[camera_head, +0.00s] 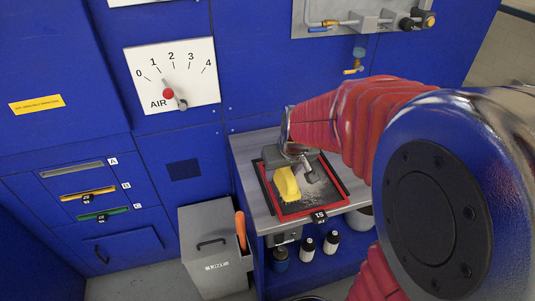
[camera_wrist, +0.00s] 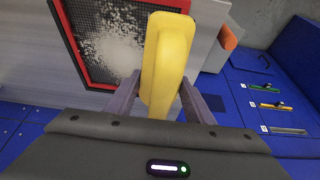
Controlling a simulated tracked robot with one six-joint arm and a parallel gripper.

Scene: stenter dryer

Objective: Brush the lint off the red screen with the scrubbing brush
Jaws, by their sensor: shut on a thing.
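The yellow scrubbing brush (camera_head: 287,184) is held in my gripper (camera_head: 292,163), over the left part of the red-framed screen (camera_head: 283,217). In the wrist view the brush (camera_wrist: 166,58) stands between the two fingers of my gripper (camera_wrist: 160,93), which are shut on its sides. The screen (camera_wrist: 68,34) shows there as dark mesh in a red frame. A whitish patch of lint (camera_wrist: 112,50) lies on the mesh, left of the brush. The bristles are hidden, and I cannot tell whether they touch the mesh.
The screen lies on a small grey-topped bench (camera_head: 242,157) with bottles (camera_head: 307,249) on the shelf below. A grey bin (camera_head: 208,255) with an orange item (camera_head: 241,230) stands to the left. Blue panels with an AIR dial (camera_head: 172,75) rise behind.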

